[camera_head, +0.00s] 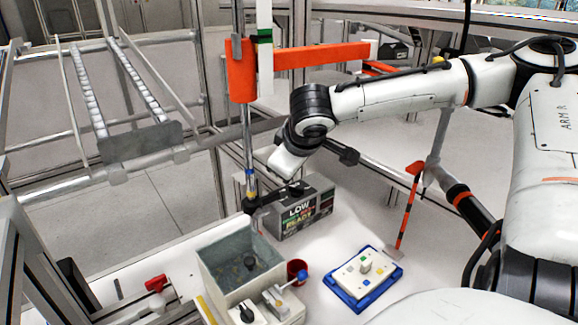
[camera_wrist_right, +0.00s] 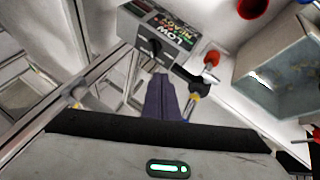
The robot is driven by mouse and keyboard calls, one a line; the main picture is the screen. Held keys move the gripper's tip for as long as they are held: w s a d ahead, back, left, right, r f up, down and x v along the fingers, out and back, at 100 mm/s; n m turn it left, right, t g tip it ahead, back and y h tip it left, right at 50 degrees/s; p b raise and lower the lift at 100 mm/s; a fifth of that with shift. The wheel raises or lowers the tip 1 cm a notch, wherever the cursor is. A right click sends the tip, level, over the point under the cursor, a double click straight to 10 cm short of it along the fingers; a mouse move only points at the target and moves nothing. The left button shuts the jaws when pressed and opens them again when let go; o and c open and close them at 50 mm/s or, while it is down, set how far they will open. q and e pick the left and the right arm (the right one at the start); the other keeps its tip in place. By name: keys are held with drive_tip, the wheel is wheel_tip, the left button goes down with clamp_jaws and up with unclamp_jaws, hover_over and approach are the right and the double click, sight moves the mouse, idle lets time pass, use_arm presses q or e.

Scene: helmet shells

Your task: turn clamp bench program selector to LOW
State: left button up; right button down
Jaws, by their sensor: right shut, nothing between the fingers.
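The selector box (camera_head: 303,208) is a dark grey housing on the white bench, with LOW in white and READY in green on its front. The right wrist view also shows the box (camera_wrist_right: 165,25), with a black knob (camera_wrist_right: 153,47) on the end beside the LOW lettering. My right gripper (camera_wrist_right: 161,80) is shut and empty. Its fingers point at the knob end, with the tips just below the knob in that picture; contact cannot be told. My left gripper is not in view.
A grey open bin (camera_head: 222,262) stands in front, with a red cup (camera_head: 297,271) beside it. A blue tray (camera_head: 340,298) with a white button panel lies at right. A banded rod (camera_wrist_right: 197,97) stands close beside my fingers. A red-handled clamp (camera_head: 156,283) is at left.

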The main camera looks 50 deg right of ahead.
sight(296, 191)
use_arm(q)
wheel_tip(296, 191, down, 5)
drive_tip(key=b, duration=0.3)
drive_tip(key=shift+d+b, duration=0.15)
drive_tip(key=shift+b, duration=0.15)
use_arm(e)
drive_tip(key=x, duration=0.3)
drive_tip(key=s+x, duration=0.1)
drive_tip(key=x, duration=0.6)
drive_tip(key=shift+s+d+f, duration=0.15)
drive_tip(key=shift+d+f, duration=0.15)
drive_tip(key=shift+f, duration=0.1)
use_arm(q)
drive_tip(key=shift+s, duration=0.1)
